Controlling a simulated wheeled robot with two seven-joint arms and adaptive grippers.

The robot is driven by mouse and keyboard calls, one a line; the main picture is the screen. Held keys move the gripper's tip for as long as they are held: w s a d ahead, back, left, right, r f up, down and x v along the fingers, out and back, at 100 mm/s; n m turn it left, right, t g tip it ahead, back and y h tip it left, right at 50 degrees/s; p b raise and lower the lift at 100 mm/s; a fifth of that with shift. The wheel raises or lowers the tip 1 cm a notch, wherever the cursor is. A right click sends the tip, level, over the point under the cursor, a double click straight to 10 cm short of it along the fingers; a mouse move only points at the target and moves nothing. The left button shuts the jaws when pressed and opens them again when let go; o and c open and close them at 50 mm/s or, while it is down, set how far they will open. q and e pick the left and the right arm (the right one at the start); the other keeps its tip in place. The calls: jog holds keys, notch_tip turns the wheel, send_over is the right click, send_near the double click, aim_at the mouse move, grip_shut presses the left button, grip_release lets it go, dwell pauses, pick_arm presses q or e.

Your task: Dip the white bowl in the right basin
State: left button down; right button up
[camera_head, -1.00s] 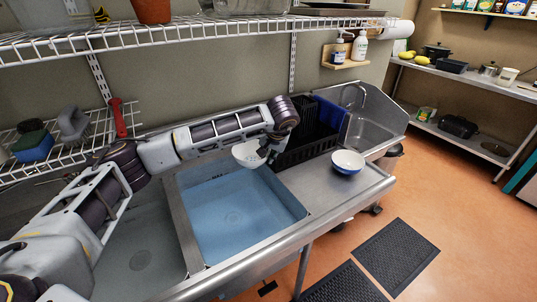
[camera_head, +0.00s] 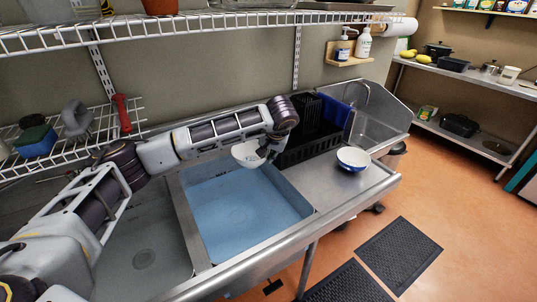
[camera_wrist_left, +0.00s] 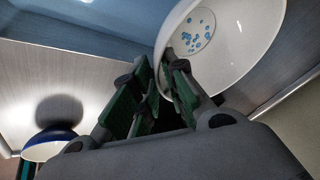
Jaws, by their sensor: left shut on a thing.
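The white bowl (camera_head: 246,154) is over the back part of the right basin (camera_head: 240,205), which holds blue water. My left gripper (camera_head: 268,151) is shut on the bowl's rim at its right side. In the left wrist view, the white bowl (camera_wrist_left: 250,45) shows blue spots inside, and one finger of the gripper (camera_wrist_left: 165,85) reaches inside its wall. The bowl looks tilted and above the water; its exact height is hard to tell. My right gripper is out of view.
An empty grey basin (camera_head: 143,262) lies left of the water. A blue-and-white bowl (camera_head: 352,160) stands on the right drainboard, also in the left wrist view (camera_wrist_left: 57,147). A black rack (camera_head: 308,147) stands behind. A wire shelf (camera_head: 200,28) hangs above.

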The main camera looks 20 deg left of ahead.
pick_arm(q)
jog(key=shift+f+b, duration=0.6)
jog(key=shift+f, duration=0.25)
jog(key=s+a+f+n+g+h, duration=0.15)
jog(key=f+n+g, duration=0.45)
jog(key=n, duration=0.7)
jog(key=s+f+n+g+h, duration=0.1)
jog(key=s+f+n+g, duration=0.25)
jog(key=f+n, duration=0.7)
jog(key=s+a+f+n+t+h, duration=0.2)
jog(key=s+a+f+n+t, duration=0.1)
jog(key=n, duration=1.1)
jog(key=s+a+f+n+t+h, duration=0.3)
jog(key=a+n, duration=0.4)
jog(key=n, duration=0.7)
jog(key=shift+a+f+t+h, duration=0.2)
jog(key=shift+f+t+h, duration=0.15)
jog(key=shift+f+t, duration=0.6)
